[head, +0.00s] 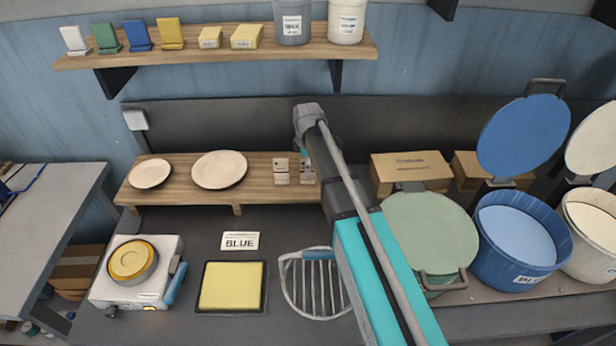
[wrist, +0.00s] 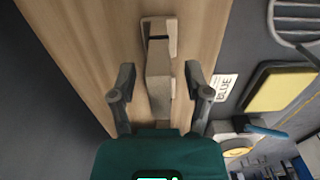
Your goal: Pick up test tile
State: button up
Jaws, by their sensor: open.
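A pale beige test tile (wrist: 159,75) stands on a wooden shelf in the wrist view, with a dark slot near its upper end. My gripper (wrist: 161,90) is open, with one finger on each side of the tile and a visible gap to both. The tile's lower end is hidden by the gripper body. In the head view, pale tiles with dark marks (head: 281,171) sit on the low wooden shelf (head: 262,196), partly beside my arm. My gripper's fingers cannot be made out in the head view.
Two plates (head: 220,170) lie on the same shelf to the left. A yellow pad (head: 231,287), a BLUE card (head: 240,241), a rack (head: 312,285) and a scale-like device (head: 133,270) are in front. Lidded buckets (head: 515,245) stand at right. An upper shelf (head: 215,53) holds coloured tiles.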

jog(key=shift+f, duration=0.45)
dwell(0.3)
grip_shut()
